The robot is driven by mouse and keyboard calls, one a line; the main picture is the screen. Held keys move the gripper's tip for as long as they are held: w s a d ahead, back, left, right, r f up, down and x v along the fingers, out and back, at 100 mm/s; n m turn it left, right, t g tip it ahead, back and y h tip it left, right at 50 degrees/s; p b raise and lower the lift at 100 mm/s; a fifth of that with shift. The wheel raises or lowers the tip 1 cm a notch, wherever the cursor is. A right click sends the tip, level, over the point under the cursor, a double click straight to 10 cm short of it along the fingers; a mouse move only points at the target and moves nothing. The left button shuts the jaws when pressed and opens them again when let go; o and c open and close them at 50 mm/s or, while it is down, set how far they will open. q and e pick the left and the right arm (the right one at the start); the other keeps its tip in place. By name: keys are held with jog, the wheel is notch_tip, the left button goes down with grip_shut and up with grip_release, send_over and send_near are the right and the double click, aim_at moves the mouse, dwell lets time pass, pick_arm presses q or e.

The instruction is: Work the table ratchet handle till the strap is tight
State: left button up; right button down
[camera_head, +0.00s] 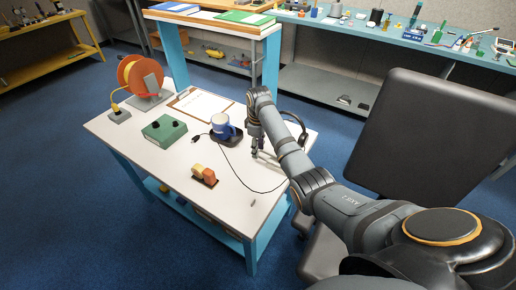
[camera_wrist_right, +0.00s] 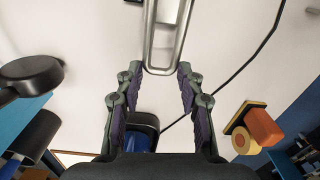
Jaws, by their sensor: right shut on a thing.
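The ratchet handle is a grey metal U-shaped loop (camera_wrist_right: 162,70) at the top middle of the right wrist view. My right gripper (camera_wrist_right: 160,74) has its two fingertips on either side of the loop's rounded end and is shut on it. In the head view my right gripper (camera_head: 257,150) reaches down to the right part of the white table (camera_head: 235,187), and its arm and fingers hide most of the ratchet. I cannot make out the strap or how tight it is. My left gripper is not in view.
A dark chair (camera_head: 425,130) stands right.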

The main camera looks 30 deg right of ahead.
jog(key=shift+s+a+f, duration=0.1)
jog(key=shift+a, duration=0.05)
jog(key=r+t+y+p, duration=0.1)
jog(key=p, duration=0.2)
jog(key=s+d+r+t+p, duration=0.1)
jog(key=r+t+p, duration=0.1)
jog(key=p, duration=0.2)
jog(key=s+r+t+y+p, duration=0.1)
jog(key=r+p, duration=0.1)
jog(key=p, duration=0.1)
jog(key=shift+s+d+r+y, duration=0.1)
jog(key=shift+d+y, duration=0.15)
jog(key=shift+y, duration=0.05)
jog(key=c, duration=2.1)
grip_release()
jog(key=shift+t, duration=0.4)
jog(key=shift+o, duration=1.4)
jog(key=shift+s, duration=0.15)
jog(key=o, duration=0.5)
jog(key=shift+a, duration=0.1)
jog(key=shift+c, duration=0.2)
jog(key=o, duration=0.4)
jog(key=shift+w, duration=0.25)
jog(key=shift+s, duration=0.1)
